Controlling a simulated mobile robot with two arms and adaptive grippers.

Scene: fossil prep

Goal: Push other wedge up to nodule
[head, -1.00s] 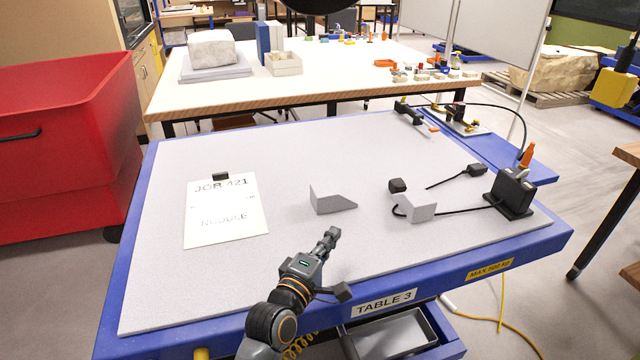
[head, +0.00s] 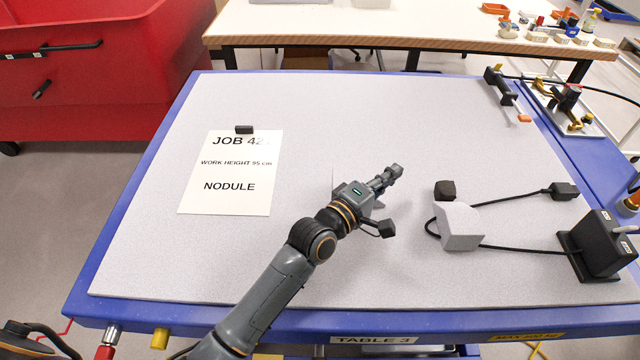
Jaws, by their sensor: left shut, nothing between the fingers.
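The nodule (head: 445,190), a small dark lump, sits on the right half of the grey table mat. One pale grey wedge (head: 460,228) stands just in front of it; I cannot tell if they touch. The other wedge (head: 340,176) is to the left, apart from the nodule, and mostly hidden behind my left gripper. My left gripper (head: 396,171) is shut and empty, its fingertips pointing right and away from me, between that wedge and the nodule in the picture. Any contact with the wedge is hidden. My right gripper is not in view.
A black cable (head: 510,248) runs around the near wedge to a black box (head: 598,245) at right. A job sheet (head: 228,185) lies on the left. A clamp-like tool (head: 503,90) lies at the back right. The mat's back middle is clear.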

